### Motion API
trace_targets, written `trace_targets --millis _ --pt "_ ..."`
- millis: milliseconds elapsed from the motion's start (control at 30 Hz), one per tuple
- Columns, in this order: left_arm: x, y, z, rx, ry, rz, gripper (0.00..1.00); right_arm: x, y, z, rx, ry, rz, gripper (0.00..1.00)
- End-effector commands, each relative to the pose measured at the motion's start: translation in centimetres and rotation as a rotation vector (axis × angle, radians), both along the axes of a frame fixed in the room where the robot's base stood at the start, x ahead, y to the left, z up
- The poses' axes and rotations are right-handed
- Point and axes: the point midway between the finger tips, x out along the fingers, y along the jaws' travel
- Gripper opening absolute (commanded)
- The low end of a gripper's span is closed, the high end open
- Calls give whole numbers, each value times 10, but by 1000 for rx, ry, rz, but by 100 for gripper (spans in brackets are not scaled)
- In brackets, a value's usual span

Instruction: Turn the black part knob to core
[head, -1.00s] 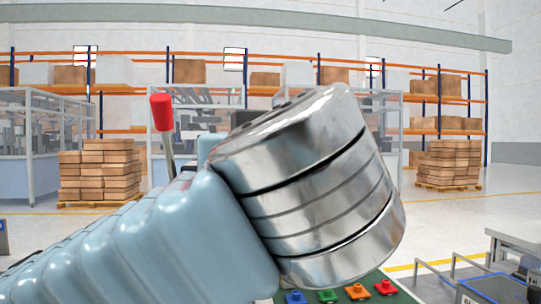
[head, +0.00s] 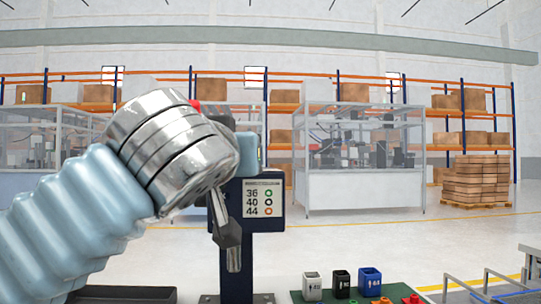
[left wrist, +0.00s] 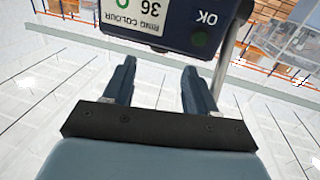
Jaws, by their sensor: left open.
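No black part knob can be made out in either view. A dark blue panel (head: 275,184) on a post carries a white label with the numbers 36, 40 and 44 beside coloured rings. The panel also shows upside down in the left wrist view (left wrist: 180,28), with "RING COLOUR", "36" and "OK" readable. My left gripper (head: 228,240) points down, in front of the panel's left side in the head view. In the left wrist view its two fingers (left wrist: 158,88) are apart with nothing between them. My left arm hides part of the station. My right gripper is not in view.
White (head: 312,288), black (head: 341,284) and blue (head: 370,281) small bins stand on a green surface at the bottom. A red piece (head: 413,299) lies to their right. A metal-railed table (head: 485,285) is at far right. Glass-walled cells and shelves stand far behind.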

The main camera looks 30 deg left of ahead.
Motion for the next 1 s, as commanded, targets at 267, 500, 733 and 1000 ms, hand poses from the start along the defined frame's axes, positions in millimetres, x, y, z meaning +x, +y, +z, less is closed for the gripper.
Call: trace_targets --millis 267,500,733,1000 --pt "48 19 1 0 1 1 57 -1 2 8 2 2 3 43" --pt "61 23 0 0 0 0 57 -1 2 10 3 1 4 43" --pt "61 23 0 0 0 0 54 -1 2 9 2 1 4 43" --pt "61 23 0 0 0 0 12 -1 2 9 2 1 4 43"
